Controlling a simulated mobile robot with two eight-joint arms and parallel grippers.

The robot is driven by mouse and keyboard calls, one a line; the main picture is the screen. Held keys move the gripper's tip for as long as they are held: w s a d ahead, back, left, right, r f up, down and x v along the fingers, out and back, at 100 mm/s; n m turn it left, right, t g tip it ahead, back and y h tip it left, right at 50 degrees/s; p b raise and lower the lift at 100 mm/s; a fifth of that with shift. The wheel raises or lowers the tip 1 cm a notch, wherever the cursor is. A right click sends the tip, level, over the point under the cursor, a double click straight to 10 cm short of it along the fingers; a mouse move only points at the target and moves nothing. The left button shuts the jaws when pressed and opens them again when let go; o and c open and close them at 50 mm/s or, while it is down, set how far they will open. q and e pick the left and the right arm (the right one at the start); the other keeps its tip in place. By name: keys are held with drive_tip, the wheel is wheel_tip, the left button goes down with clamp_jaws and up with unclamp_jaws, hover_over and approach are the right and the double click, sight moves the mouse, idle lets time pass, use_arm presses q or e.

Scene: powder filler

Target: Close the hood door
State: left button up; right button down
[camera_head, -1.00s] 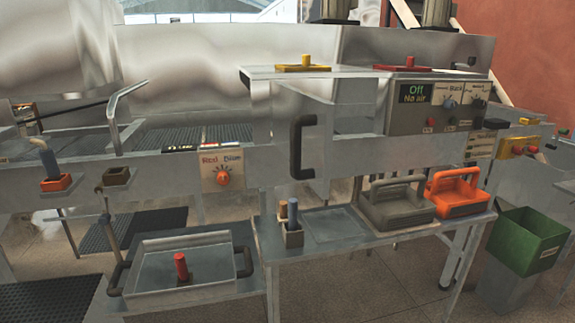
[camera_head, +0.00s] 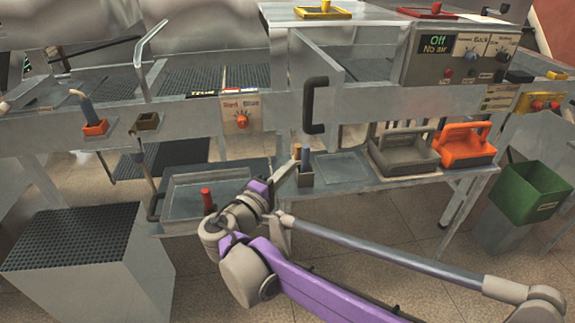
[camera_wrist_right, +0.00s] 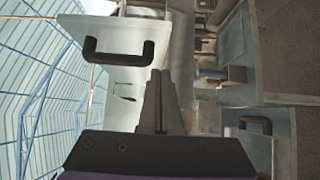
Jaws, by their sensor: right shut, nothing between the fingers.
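The hood door (camera_head: 318,62) is a grey metal panel with a black bar handle (camera_head: 308,106). It stands swung outward at an angle, leaving the hood opening beside it uncovered. In the right wrist view the door panel (camera_wrist_right: 75,25) and its handle (camera_wrist_right: 120,57) are at the upper left, beyond my fingers. My right gripper (camera_wrist_right: 160,75) is shut and empty, its fingertips just right of the handle in that picture. In the head view my right gripper (camera_head: 288,168) is below and left of the handle, apart from it. My left gripper is in neither view.
A control box (camera_head: 455,55) sits right of the door. Below are a lower shelf with a grey carrier (camera_head: 405,155) and an orange carrier (camera_head: 465,150), and a tray (camera_head: 185,225) at left. A green bin (camera_head: 530,190) stands at right.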

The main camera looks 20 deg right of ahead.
sight(327, 144)
drive_tip(key=w+d, duration=0.1)
drive_tip(key=d, duration=0.2)
drive_tip(key=w+d, duration=0.1)
drive_tip(key=d, duration=0.2)
drive_tip(key=w+d, duration=0.1)
drive_tip(key=d, duration=0.3)
drive_tip(key=shift+w+d+p, duration=0.1)
drive_tip(key=shift+w+p, duration=0.2)
drive_tip(key=shift+d, duration=0.1)
